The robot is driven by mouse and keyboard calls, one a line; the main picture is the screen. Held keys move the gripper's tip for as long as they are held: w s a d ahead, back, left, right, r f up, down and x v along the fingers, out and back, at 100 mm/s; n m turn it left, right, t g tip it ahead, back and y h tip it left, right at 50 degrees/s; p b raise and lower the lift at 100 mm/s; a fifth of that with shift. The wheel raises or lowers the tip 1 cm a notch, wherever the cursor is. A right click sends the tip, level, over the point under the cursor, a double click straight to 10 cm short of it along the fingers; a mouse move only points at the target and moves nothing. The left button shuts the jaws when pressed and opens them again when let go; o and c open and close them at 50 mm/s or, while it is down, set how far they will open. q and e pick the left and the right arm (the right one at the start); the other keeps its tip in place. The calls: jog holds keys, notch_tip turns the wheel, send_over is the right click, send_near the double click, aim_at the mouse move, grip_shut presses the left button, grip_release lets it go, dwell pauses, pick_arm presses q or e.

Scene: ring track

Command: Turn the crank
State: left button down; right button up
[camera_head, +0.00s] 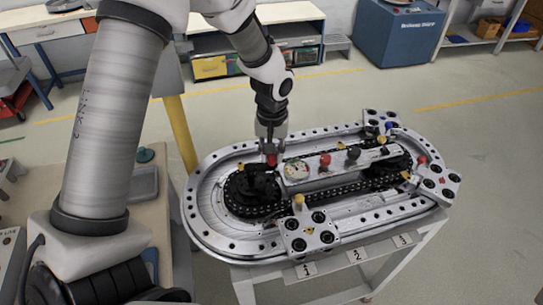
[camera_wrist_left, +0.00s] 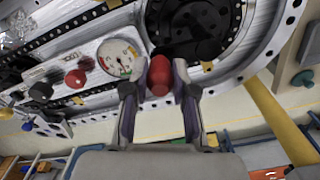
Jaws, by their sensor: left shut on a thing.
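The crank has a red handle (camera_head: 271,160) and sits at the left end of the oval ring track (camera_head: 207,207), by a black sprocket wheel (camera_head: 240,190). My left gripper (camera_head: 270,150) reaches down to it from above. In the left wrist view the left gripper (camera_wrist_left: 160,100) has one finger on each side of the red handle (camera_wrist_left: 160,76) and is shut on it. The handle stands in front of the black wheel (camera_wrist_left: 200,28). My right gripper is in neither view.
A panel with a gauge (camera_head: 297,171) and several coloured knobs lies along the track's middle. Plates with black discs (camera_head: 309,232) sit on the track's rim. A side table (camera_head: 150,215) stands at left. Open floor (camera_head: 440,105) lies behind the track.

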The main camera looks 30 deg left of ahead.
pick_arm(q)
jog(key=shift+w+a+n, duration=0.3)
jog(key=shift+n, duration=0.55)
jog(key=shift+w+a+n, duration=0.3)
jog(key=shift+n, duration=0.55)
jog(key=c, duration=0.9)
grip_release()
jog(key=shift+c, duration=0.2)
jog(key=shift+w+a, duration=0.1)
notch_tip(320, 180, up, 12)
